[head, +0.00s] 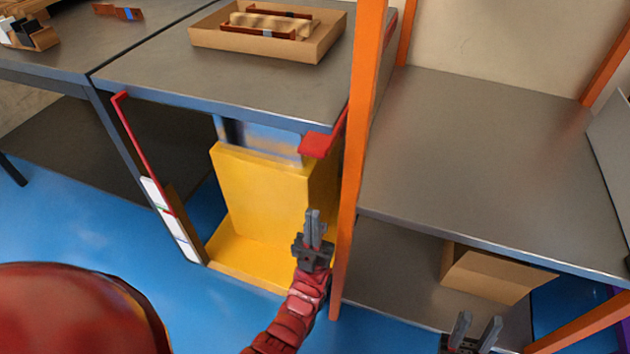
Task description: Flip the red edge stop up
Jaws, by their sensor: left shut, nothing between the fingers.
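A red flat piece (317,145), which looks like the edge stop, sits at the front right corner of the grey table (160,75). It juts out just below the table's front edge, and a thin red bar runs up from it beside the orange post. My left gripper (313,220) is shut and empty. In the picture it is below the red piece, in front of the yellow block, and apart from the red piece. My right gripper (476,328) is open and empty at the bottom edge, in front of the right-hand shelf.
An orange post (358,150) stands close to the right of my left gripper. A yellow block (260,190) is under the table. Another red bar (136,137) hangs at the left. A cardboard tray (320,52) lies on the table. The right grey tabletop (480,150) is clear.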

